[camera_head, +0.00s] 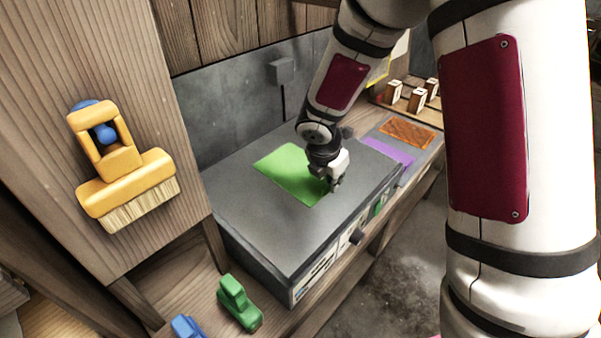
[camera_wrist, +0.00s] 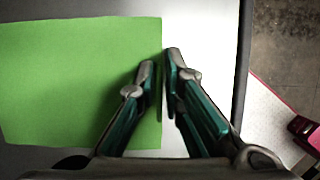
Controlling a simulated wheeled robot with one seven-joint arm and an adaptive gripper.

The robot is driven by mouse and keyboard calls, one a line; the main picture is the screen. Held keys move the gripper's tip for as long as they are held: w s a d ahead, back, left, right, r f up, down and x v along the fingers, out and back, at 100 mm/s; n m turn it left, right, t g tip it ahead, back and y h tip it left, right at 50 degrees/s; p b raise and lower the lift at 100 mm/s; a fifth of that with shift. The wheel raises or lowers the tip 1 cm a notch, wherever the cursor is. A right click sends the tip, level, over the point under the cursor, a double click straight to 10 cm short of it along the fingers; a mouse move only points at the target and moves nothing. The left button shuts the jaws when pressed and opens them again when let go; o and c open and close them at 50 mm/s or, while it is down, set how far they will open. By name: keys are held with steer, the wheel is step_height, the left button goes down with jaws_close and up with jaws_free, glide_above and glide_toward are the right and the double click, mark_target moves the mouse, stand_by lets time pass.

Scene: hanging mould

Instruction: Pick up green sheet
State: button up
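The green sheet (camera_head: 288,170) lies flat on the grey box-like machine top, and part of it is covered by my gripper in the head view. In the wrist view the green sheet (camera_wrist: 60,80) fills the left half, its straight right edge running between my fingers. My gripper (camera_head: 335,187) points down at the sheet's right edge. In the wrist view my gripper (camera_wrist: 162,62) has a narrow gap between its fingertips. The left finger is over the sheet and the right finger is just beyond its edge. Whether the fingertips touch the sheet is unclear.
The grey machine (camera_head: 260,220) stands on a wooden bench. A purple sheet (camera_head: 392,151) and an orange-brown piece (camera_head: 407,134) lie to its right. Small wooden blocks (camera_head: 416,98) stand behind them. A yellow brush (camera_head: 125,170) hangs at left; a green toy-like object (camera_head: 238,303) sits in front.

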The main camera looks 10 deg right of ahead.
jaws_close()
steer(key=shift+r, duration=0.2)
steer(key=shift+r, duration=0.65)
step_height(320, 180, up, 2)
steer(key=shift+r, duration=0.1)
steer(key=s+d+r+p, duration=0.1)
steer(key=s+p, duration=0.2)
steer(key=s, duration=1.3)
